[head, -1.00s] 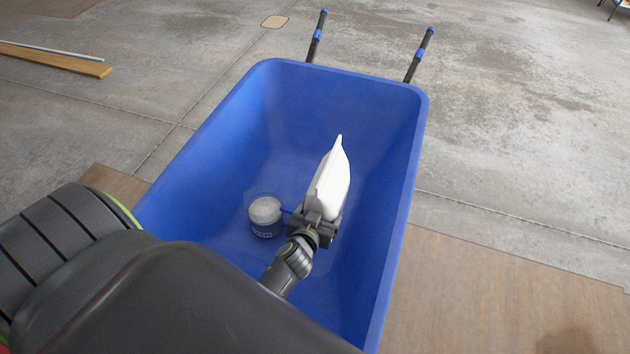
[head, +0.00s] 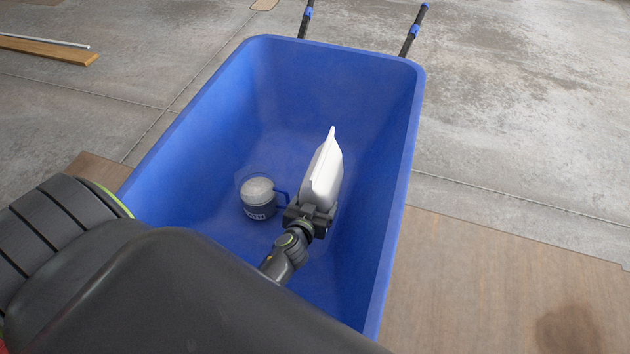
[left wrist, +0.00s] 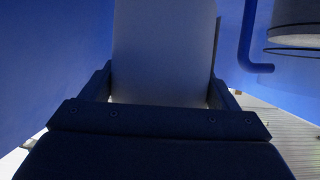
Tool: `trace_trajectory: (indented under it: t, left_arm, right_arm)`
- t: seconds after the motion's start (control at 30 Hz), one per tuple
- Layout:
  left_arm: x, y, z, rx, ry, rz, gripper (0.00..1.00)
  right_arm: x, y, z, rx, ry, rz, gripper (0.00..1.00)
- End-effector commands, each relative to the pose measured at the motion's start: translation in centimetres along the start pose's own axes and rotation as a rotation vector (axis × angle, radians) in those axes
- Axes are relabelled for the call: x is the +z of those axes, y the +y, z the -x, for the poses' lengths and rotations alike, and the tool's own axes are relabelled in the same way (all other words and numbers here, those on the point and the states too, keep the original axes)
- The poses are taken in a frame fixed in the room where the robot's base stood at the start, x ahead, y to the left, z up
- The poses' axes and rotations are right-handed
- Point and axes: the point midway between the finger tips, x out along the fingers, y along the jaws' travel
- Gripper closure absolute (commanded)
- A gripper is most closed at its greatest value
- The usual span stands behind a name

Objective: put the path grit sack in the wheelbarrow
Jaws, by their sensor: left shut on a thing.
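The white path grit sack (head: 323,177) stands nearly upright, slightly tilted, within the outline of the blue wheelbarrow tray (head: 262,60) in the head view. My left gripper (head: 309,215) is shut on its lower end. In the left wrist view the pale sack (left wrist: 163,50) fills the space between the fingers of my left gripper (left wrist: 160,95). I cannot tell whether the sack touches the tray floor. My right gripper is not in view.
A dark container with a pale top and blue handle (head: 258,198) is in the tray, left of the sack. It partly shows in the left wrist view (left wrist: 297,22). Two wheelbarrow handles (head: 412,32) stick out at the far end. Planks (head: 45,50) lie far left.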

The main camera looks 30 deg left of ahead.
Motion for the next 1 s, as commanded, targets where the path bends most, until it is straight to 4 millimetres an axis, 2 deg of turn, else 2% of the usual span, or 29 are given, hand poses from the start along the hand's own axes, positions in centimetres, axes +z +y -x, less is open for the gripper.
trace_trajectory:
  t: [0.07,0.67,0.7,0.83,1.0]
  left_arm:
    - [-0.5,0.1,-0.1,0.004,0.010,0.000,0.88]
    - [0.7,0.2,-0.5,0.004,0.010,0.001,0.88]
    - [1.2,0.1,-0.5,0.000,0.000,0.001,0.16]
    - [1.2,0.1,-0.5,0.000,0.000,0.002,0.00]
    - [1.2,0.1,-0.5,0.001,0.000,0.002,0.00]
  right_arm:
    - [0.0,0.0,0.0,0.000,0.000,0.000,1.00]
    - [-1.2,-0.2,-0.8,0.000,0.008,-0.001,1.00]
    - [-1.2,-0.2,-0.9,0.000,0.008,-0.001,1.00]
    - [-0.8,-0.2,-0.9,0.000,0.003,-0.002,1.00]
    - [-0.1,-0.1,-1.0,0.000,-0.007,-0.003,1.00]
